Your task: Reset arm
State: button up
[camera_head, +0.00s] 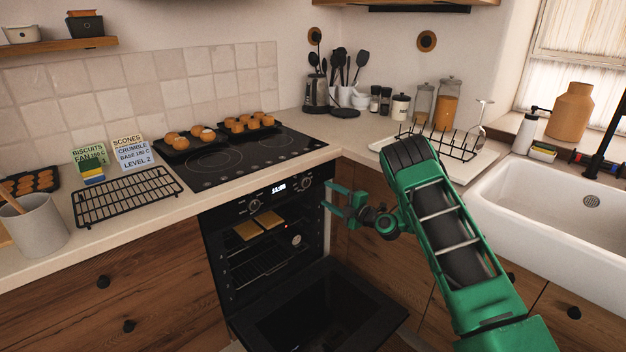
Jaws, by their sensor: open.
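My green arm reaches in from the lower right and bends over in front of the counter corner. My gripper (338,204) is open and empty, pointing left beside the right edge of the oven opening. The oven (268,248) has its door (318,312) lowered open. Inside the oven, two flat yellow-brown pieces (258,225) lie on the upper level, above a wire rack (262,262). My gripper is apart from these pieces and touches nothing that I can see.
The black hob (240,158) holds two dark trays of round buns (190,138). A black cooling rack (127,196), cards (130,152) and a grey crock (37,226) stand on the left counter. A dish rack (440,142) and white sink (560,205) lie right.

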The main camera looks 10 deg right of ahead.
jog(key=s+d+r+m+g+h, duration=0.5)
jog(key=s+d+r+m, duration=0.2)
jog(key=s+d+r, duration=0.45)
jog(key=s+d+r+m+g+h, duration=0.2)
jog(key=s+d+m, duration=0.2)
jog(key=s, duration=0.6)
jog(key=s+d+r+m+g+h, duration=0.15)
jog(key=s+d+m, duration=0.3)
jog(key=s, duration=0.45)
jog(key=s+d+m+g+h, duration=0.1)
jog(key=s+m+g, duration=0.5)
jog(key=s, duration=2.7)
jog(key=r+m, duration=0.1)
jog(key=m, duration=0.6)
jog(key=shift+s+d, duration=0.3)
jog(key=shift+s, duration=0.1)
jog(key=shift+m, duration=0.25)
jog(key=shift+w+f+g+h, duration=0.25)
jog(key=shift+w+f, duration=0.05)
jog(key=shift+w, duration=0.35)
